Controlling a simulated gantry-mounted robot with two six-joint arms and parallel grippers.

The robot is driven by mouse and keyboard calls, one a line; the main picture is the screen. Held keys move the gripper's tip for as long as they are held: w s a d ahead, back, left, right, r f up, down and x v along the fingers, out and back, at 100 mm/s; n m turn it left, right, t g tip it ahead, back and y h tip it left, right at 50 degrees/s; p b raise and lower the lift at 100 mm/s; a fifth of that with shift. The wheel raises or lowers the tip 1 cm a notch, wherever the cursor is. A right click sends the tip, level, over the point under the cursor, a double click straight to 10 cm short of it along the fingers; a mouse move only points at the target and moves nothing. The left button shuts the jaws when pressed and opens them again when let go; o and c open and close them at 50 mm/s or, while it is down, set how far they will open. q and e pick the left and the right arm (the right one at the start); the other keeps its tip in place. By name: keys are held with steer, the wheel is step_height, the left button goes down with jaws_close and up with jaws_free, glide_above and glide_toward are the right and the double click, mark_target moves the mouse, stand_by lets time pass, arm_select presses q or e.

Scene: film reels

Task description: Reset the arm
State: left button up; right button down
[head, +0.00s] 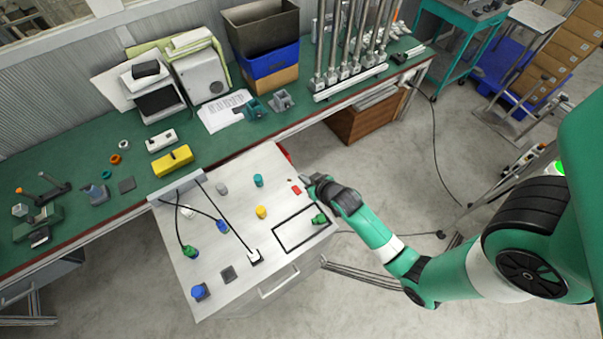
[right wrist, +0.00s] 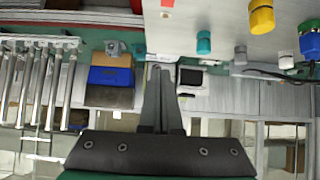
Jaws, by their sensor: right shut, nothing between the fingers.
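My right arm (head: 400,258) reaches in from the right in the head view. Its gripper (head: 309,180) is at the right edge of the white cabinet top (head: 235,255), close to a small red piece (head: 296,190). In the right wrist view the two fingers (right wrist: 161,70) are together with nothing between them. I cannot tell the exact height of the gripper above the cabinet edge. My left gripper is not in view.
The cabinet top carries a teal cylinder (head: 258,180), a yellow cylinder (head: 261,212), a green piece (head: 318,218), a blue knob (head: 198,291) and black cables. Behind it a green workbench (head: 70,155) holds bins and upright metal posts (head: 342,60). Floor right of the cabinet is mostly open.

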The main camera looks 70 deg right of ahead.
steer(key=w+a+r+n+t+y+p, duration=0.1)
steer(key=w+a+r+t, duration=0.25)
steer(key=w+r, duration=0.6)
steer(key=w+a+r+n+t+p, duration=0.1)
steer(key=w+a+r+t+p, duration=0.2)
steer(key=r, duration=1.2)
steer(key=w+a+r+n+t+y, duration=0.1)
steer(key=w+a+r+n+t, duration=0.2)
steer(key=w+r, duration=0.7)
steer(key=s+a+r+t+y+p, duration=0.15)
steer(key=a+r, duration=0.35)
steer(key=r, duration=0.6)
steer(key=s+a+r+t, duration=0.2)
steer(key=a+r+t, duration=0.15)
steer(key=r, duration=0.75)
steer(key=s+a+r+n+t+y+p, duration=0.1)
steer(key=s+a+r+t+y, duration=0.15)
steer(key=s+r, duration=0.5)
steer(key=s+a+r+n+t+y, duration=0.2)
steer(key=s+a+r, duration=0.25)
steer(key=r, duration=0.65)
step_height(320, 180, down, 31)
steer(key=b, duration=3)
steer(key=shift+d, duration=0.2)
